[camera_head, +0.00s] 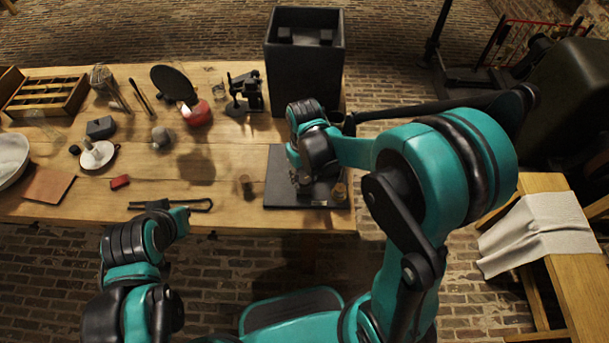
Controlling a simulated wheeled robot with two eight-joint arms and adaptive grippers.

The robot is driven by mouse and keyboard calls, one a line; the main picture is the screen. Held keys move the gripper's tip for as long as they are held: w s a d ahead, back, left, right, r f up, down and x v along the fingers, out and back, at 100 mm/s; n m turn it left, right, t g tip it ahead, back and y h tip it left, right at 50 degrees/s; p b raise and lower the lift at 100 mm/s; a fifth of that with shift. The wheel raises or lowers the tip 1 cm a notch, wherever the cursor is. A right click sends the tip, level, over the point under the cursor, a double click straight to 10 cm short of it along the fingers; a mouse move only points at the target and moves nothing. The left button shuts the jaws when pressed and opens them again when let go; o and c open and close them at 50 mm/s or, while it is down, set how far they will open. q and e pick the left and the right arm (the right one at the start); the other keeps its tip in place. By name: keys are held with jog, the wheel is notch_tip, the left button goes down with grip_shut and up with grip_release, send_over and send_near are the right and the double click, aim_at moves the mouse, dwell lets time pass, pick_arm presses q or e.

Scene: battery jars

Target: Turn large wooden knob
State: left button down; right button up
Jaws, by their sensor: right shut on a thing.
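A flat black board (281,170) lies at the right front of the wooden table. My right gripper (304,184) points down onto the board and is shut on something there. It hides what it holds, which by its place on the board appears to be the large wooden knob. A small brown, knob-like piece (340,192) shows on the board just right of the gripper. My left arm's end (172,222) is low at the front edge of the table, away from the board. Its fingers cannot be made out clearly.
A tall black open box (304,75) stands behind the board. A small brown jar-like piece (246,184) stands left of the board. A black looped tool (190,204) lies at the front edge. A red object (198,112) and a black paddle-shaped thing (173,82) are farther back.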

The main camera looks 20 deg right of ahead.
jog(key=m, duration=1.3)
jog(key=shift+m, duration=0.4)
jog(key=m, duration=1.3)
jog(key=shift+m, duration=0.3)
jog(key=o, duration=1.2)
jog(key=shift+c, duration=0.2)
jog(key=shift+r, duration=0.1)
